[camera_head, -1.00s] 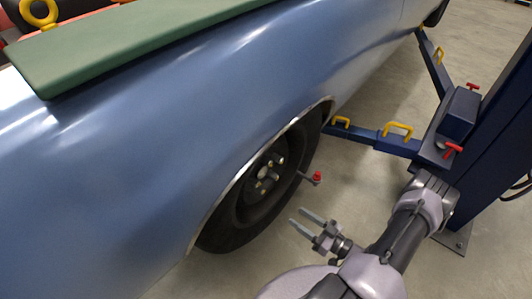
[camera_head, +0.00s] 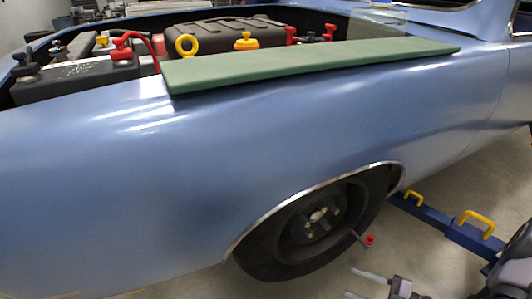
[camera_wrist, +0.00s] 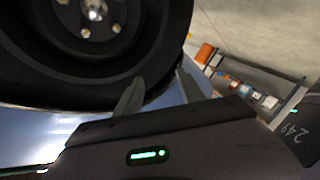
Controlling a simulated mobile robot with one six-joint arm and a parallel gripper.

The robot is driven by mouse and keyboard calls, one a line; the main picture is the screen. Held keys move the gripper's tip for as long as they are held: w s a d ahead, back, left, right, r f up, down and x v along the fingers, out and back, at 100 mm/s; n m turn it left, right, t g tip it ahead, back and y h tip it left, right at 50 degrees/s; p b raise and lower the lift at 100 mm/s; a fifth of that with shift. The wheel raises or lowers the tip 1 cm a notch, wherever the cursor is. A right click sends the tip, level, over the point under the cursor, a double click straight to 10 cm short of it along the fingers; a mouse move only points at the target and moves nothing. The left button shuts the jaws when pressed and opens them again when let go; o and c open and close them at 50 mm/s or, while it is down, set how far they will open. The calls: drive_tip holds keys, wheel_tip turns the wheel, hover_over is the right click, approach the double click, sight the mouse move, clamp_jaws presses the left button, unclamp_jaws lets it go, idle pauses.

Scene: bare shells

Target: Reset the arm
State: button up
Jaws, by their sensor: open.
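My gripper (camera_head: 362,284) shows at the bottom right of the head view, cut off by the lower edge. Its two grey fingers are apart and point left, with nothing between them. In the wrist view my gripper (camera_wrist: 160,95) also shows its two fingers spread and empty. The car's front wheel (camera_head: 312,232) is just beyond and to the left of the fingers; in the wrist view the tyre (camera_wrist: 90,70) fills the upper left. I see no contact between fingers and tyre. Most of my arm is out of the head view.
A blue car fender (camera_head: 130,200) fills the left and middle, with a green board (camera_head: 300,64) along its top. A blue lift arm (camera_head: 432,216) with yellow handles (camera_head: 476,222) stands at the right. A red-ended rod (camera_head: 369,240) sticks out near the wheel. Wrist view: small items (camera_wrist: 235,82) at right.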

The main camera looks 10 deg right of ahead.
drive_tip(key=s+a+r+n+g+h, duration=0.15)
drive_tip(key=a+r+n+g, duration=0.4)
drive_tip(key=n, duration=0.55)
drive_tip(key=a+r+n+g+h, duration=0.25)
drive_tip(key=a+r+n, duration=0.35)
drive_tip(key=r+n, duration=0.45)
drive_tip(key=s+a+r+n+t+h, duration=0.1)
drive_tip(key=s+a+r+n+h, duration=0.2)
drive_tip(key=n, duration=1)
drive_tip(key=s+a+r+n+t+h, duration=0.2)
drive_tip(key=s+r+n, duration=0.4)
drive_tip(key=n, duration=0.8)
drive_tip(key=shift+s+a+r+t+h, duration=0.15)
drive_tip(key=shift+a+r+t+h, duration=0.15)
drive_tip(key=shift+a+r+h, duration=0.55)
drive_tip(key=shift+a+r+n+y, duration=0.1)
drive_tip(key=shift+a+n+y, duration=0.15)
